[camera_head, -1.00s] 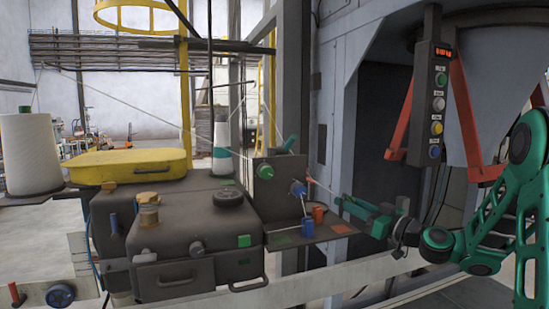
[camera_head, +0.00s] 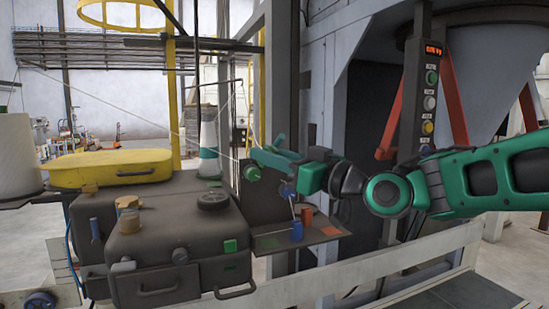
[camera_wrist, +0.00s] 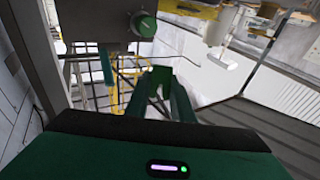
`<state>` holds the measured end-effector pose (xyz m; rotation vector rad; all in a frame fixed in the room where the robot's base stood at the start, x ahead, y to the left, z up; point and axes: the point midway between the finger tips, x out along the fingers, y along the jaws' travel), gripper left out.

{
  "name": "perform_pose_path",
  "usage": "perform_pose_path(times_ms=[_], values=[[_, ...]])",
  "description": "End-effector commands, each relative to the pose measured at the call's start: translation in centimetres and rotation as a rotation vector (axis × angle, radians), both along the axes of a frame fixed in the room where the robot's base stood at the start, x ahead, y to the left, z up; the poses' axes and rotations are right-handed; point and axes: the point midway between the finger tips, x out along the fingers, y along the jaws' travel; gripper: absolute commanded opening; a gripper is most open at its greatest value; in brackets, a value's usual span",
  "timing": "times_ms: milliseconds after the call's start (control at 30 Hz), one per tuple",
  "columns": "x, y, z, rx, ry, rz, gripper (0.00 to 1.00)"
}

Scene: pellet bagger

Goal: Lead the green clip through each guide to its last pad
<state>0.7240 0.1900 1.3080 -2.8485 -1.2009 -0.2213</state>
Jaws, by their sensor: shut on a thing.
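My gripper (camera_head: 258,154) is shut on the green clip, just above and right of the round green guide (camera_head: 252,173) on the dark box. In the wrist view, a green block that looks like the clip (camera_wrist: 160,74) sits between my fingertips; the head view does not show it apart from the fingers. The round green guide also shows in the wrist view (camera_wrist: 145,25). A blue guide (camera_head: 287,189) is lower right on the box, partly behind my gripper. A green pad (camera_head: 268,243) and a red-orange pad (camera_head: 330,230) lie on the small dark shelf.
A blue clip (camera_head: 297,230) and an orange one (camera_head: 307,215) stand on the shelf, with thread rising from the blue. A teal upright piece (camera_head: 280,140) is behind my gripper. A thread cone (camera_head: 208,142) stands left. A button panel (camera_head: 429,95) hangs right, near my arm.

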Motion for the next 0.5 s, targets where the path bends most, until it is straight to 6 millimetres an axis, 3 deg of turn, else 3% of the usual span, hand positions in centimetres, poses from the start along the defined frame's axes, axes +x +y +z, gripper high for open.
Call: perform_pose_path(times_ms=[167, 500], values=[[-0.1, 1.0, -0.1, 0.0, 0.002, 0.016, 0.0], [3.2, 2.1, -1.3, 0.0, 0.002, 0.016, 0.0]])
